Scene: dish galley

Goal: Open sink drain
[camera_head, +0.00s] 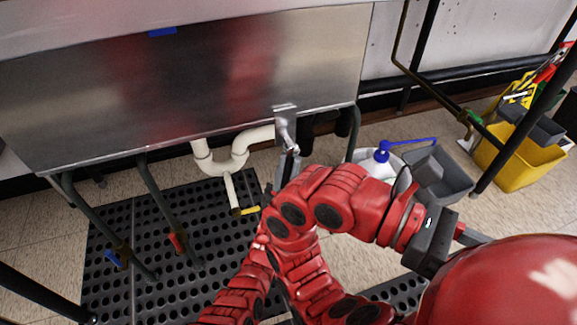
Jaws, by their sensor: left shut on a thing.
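The steel sink (200,85) fills the upper left, seen from its front. A metal bracket with a silver lever (285,122) sits at its lower right edge. White drain pipe (239,150) bends under the sink, with a small yellow handle (247,210) low on it. My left gripper (289,155) reaches up just below the bracket and is shut on the silver lever; its jaws are small and partly hidden by my red arm links. My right gripper (440,243) shows as a dark body at the lower right; its jaws are not clear. The drain opening is out of sight.
Black perforated mats (190,215) cover the floor under the sink. Sink legs and pipes stand at left. A grey tub (440,175) and a blue-topped bottle (382,155) stand right of my arms. A yellow mop bucket (523,158) is farther right. Tiled floor between is open.

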